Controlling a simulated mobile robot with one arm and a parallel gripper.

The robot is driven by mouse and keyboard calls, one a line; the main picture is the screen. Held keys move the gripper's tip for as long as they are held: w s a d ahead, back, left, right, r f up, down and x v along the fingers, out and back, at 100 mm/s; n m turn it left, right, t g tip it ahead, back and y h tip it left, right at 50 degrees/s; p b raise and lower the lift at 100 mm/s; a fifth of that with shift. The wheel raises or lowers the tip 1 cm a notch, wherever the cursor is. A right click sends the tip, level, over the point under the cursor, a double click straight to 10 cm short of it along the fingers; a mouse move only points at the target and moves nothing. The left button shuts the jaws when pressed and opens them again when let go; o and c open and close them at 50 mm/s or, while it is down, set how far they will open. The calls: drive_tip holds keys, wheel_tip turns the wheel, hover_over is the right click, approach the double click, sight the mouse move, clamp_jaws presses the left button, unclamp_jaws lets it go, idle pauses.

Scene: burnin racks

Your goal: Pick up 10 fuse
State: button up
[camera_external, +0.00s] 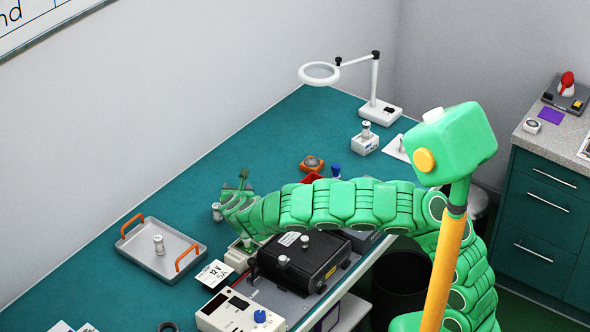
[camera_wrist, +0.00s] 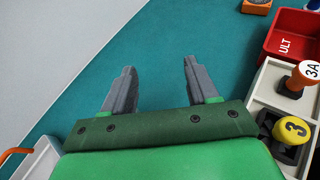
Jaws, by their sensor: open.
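My gripper (camera_wrist: 158,66) is open and empty in the wrist view, its two grey fingers apart over bare teal bench. In the external view my gripper (camera_external: 240,180) reaches over the bench toward the wall. No fuse marked 10 can be read in either view.
A grey tray (camera_external: 135,247) with orange handles holds another small cylinder (camera_external: 158,244). A black box (camera_external: 318,262) stands at the bench front. A red bin (camera_wrist: 291,38) is right of my gripper. A magnifier lamp (camera_external: 375,92) stands at the back. Bench beyond my fingers is clear.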

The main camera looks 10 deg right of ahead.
sight(217, 210)
drive_tip(key=s+a+f+n+y, duration=0.1)
drive_tip(key=s+a+f, duration=0.1)
drive_tip(key=a, duration=0.1)
drive_tip(key=s+a+f+n, duration=0.1)
drive_tip(key=s+a+f, duration=0.2)
drive_tip(key=shift+f+y, duration=0.3)
drive_tip(key=shift+y, duration=0.1)
drive_tip(key=shift+x, duration=3.8)
drive_tip(key=shift+a, duration=0.15)
drive_tip(key=c, duration=1)
drive_tip(key=shift+r, duration=0.1)
